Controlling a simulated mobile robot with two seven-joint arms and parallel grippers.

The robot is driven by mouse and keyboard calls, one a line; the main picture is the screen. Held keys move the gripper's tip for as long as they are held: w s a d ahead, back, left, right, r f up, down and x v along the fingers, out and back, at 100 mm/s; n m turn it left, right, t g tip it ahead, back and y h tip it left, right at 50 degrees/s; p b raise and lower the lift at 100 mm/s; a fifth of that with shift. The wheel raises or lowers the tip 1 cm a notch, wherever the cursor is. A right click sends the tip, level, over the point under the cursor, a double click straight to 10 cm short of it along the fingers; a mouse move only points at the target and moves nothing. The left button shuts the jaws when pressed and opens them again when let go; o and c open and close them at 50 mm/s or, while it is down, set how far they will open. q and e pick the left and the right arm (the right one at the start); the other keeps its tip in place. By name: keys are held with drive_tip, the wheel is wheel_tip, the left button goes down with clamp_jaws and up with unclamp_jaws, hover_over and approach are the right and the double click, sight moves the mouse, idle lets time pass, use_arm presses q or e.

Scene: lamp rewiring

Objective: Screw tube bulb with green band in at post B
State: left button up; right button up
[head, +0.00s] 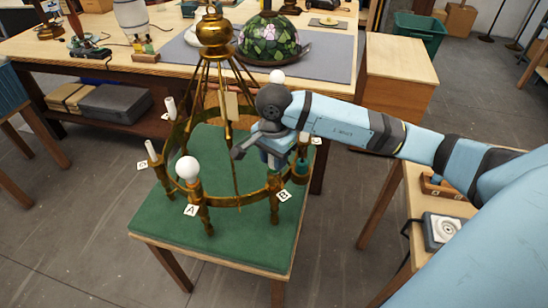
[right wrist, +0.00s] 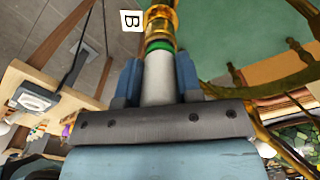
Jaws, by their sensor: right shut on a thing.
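My right gripper (right wrist: 158,75) is shut on the white tube bulb (right wrist: 158,80), with one finger on each side of the tube. The bulb's green band (right wrist: 160,46) faces the brass post B (right wrist: 160,14), beside the white B label (right wrist: 131,20). The bulb lines up with the post and their ends meet in the right wrist view; I cannot tell how deep it sits. In the head view, my right gripper is over the near right of the brass chandelier ring (head: 240,200), above post B (head: 274,208), and hides the bulb. My left gripper is not in view.
The chandelier stands on a green-topped table (head: 160,222). A globe bulb (head: 187,168) stands at post A, and tube bulbs (head: 152,150) stand further left. Behind is a workbench with a stained-glass lampshade (head: 268,40). A side table with a white device (head: 442,230) is at right.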

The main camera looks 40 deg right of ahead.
drive_tip(key=shift+f+b, duration=0.15)
drive_tip(key=shift+b, duration=0.25)
idle(0.4)
drive_tip(key=shift+o, duration=0.7)
drive_tip(key=shift+c, duration=0.8)
drive_tip(key=m, duration=0.7)
drive_tip(key=shift+w, duration=0.1)
drive_tip(key=shift+m, duration=0.6)
